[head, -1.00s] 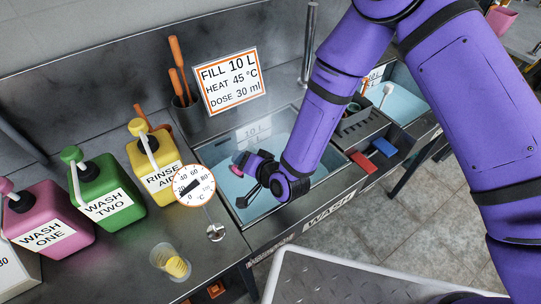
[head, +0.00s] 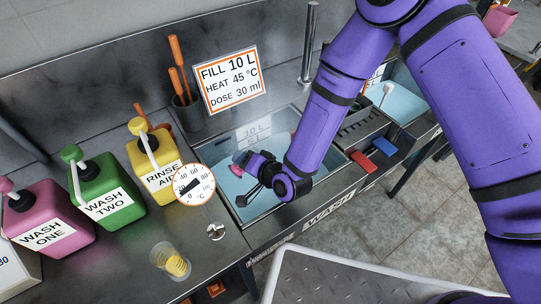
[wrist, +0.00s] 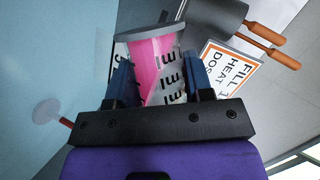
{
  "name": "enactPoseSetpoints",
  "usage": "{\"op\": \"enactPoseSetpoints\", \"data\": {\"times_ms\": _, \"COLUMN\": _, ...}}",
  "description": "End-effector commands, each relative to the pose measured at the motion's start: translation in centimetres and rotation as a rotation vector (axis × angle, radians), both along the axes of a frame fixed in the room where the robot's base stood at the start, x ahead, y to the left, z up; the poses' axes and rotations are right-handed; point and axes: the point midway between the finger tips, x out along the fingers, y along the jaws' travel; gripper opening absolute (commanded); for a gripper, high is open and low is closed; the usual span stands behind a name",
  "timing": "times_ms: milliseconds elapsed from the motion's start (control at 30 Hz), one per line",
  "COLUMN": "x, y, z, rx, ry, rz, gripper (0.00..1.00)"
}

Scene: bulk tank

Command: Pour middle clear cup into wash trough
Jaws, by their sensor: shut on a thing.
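My gripper (head: 246,167) is over the wash trough (head: 236,218), low above its blue water. In the wrist view my gripper (wrist: 160,90) is shut on a clear cup (wrist: 176,92) with dark measuring marks and pink liquid inside. The cup is tipped well over, with the pink lying along its lower side. In the head view only a bit of pink shows at the gripper's tip, and most of the cup is hidden. No stream of liquid can be made out.
A round dial thermometer (head: 194,184) sits at the trough's left edge. Pink (head: 45,217), green (head: 101,192) and yellow (head: 152,165) dispenser bottles line the counter at left. A sign (head: 228,80) and an orange-handled tool pot (head: 186,112) stand behind the trough.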

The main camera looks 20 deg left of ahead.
Motion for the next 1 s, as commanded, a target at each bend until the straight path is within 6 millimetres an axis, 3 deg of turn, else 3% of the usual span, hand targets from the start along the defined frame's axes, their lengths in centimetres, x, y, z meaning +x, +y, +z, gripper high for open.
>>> {"op": "enactPoseSetpoints", "data": {"times_ms": 1000, "x": -0.01, "y": 0.03, "z": -0.02, "rx": 0.089, "ry": 0.104, "rz": 0.0, "gripper": 0.23}}
